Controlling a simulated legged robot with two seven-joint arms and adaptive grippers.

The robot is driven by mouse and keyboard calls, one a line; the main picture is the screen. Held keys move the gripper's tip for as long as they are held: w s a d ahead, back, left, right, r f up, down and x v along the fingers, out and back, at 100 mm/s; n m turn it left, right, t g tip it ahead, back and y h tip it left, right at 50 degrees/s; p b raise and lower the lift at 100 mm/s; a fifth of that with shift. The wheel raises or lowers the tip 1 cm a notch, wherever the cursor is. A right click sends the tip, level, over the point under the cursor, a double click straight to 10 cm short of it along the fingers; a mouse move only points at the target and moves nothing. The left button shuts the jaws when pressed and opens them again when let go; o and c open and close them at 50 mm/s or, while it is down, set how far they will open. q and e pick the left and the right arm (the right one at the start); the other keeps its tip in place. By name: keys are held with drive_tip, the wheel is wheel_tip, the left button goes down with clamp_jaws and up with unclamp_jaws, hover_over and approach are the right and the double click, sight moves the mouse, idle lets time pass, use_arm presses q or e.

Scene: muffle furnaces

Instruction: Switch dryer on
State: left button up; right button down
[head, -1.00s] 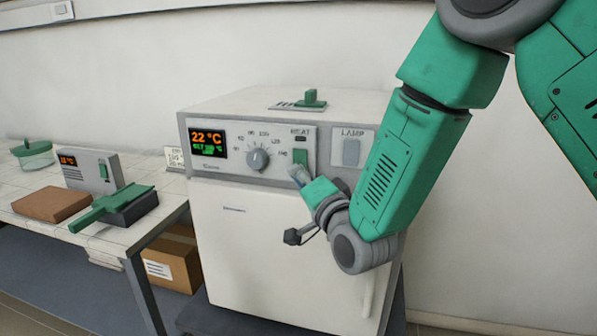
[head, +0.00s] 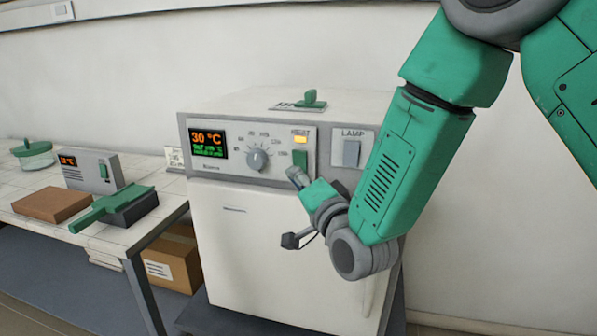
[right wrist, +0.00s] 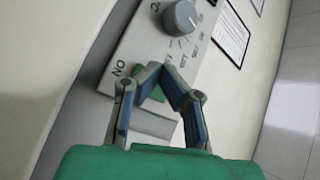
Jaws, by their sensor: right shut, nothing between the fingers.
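The dryer (head: 290,240) is a white cabinet with a grey control panel. Its display (head: 208,143) reads 30 °C. A grey dial (head: 257,160) sits mid-panel and also shows in the right wrist view (right wrist: 180,18). The HEAT indicator (head: 300,140) glows orange above a green rocker switch (head: 300,159). My right gripper (head: 293,174) is shut and empty, its tips just below the green switch. In the right wrist view its fingertips (right wrist: 160,70) overlap the switch (right wrist: 150,92); whether they touch it I cannot tell. My left gripper is not in view.
A grey LAMP switch (head: 351,153) is right of the HEAT switch. A green-handled slider (head: 311,98) is on the dryer's top. The left table (head: 85,232) holds a small grey device (head: 92,170), a brown box (head: 52,204) and a green-lidded glass dish (head: 33,156).

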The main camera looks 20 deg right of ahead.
drive_tip(key=s+a, duration=0.2)
drive_tip(key=s, duration=0.2)
drive_tip(key=shift+a+r, duration=0.35)
drive_tip(key=shift+a, duration=0.05)
idle(0.4)
drive_tip(key=s+d+f+n+g, duration=0.2)
drive_tip(key=s+f+g, duration=0.1)
drive_tip(key=f, duration=0.5)
drive_tip(key=s+d+f+n+g+h, duration=0.1)
drive_tip(key=s+f+n+g, duration=0.15)
drive_tip(key=f, duration=0.65)
drive_tip(key=s+d+f+n+g, duration=0.1)
drive_tip(key=s+d+f+g, duration=0.2)
drive_tip(key=f, duration=0.5)
drive_tip(key=s+d+f+n+g, duration=0.2)
drive_tip(key=s+f, duration=0.3)
drive_tip(key=s, duration=0.3)
drive_tip(key=s+d+f+n+g+h, duration=0.1)
drive_tip(key=s+d+f+n+g, duration=0.1)
drive_tip(key=s+f+g, duration=0.3)
drive_tip(key=s+d+f+n+g+h, duration=0.1)
drive_tip(key=s+f, duration=0.4)
drive_tip(key=s, duration=0.8)
drive_tip(key=shift+s+d+f+n+g, duration=0.2)
drive_tip(key=shift+d+n+g, duration=0.25)
drive_tip(key=shift+d+g, duration=0.55)
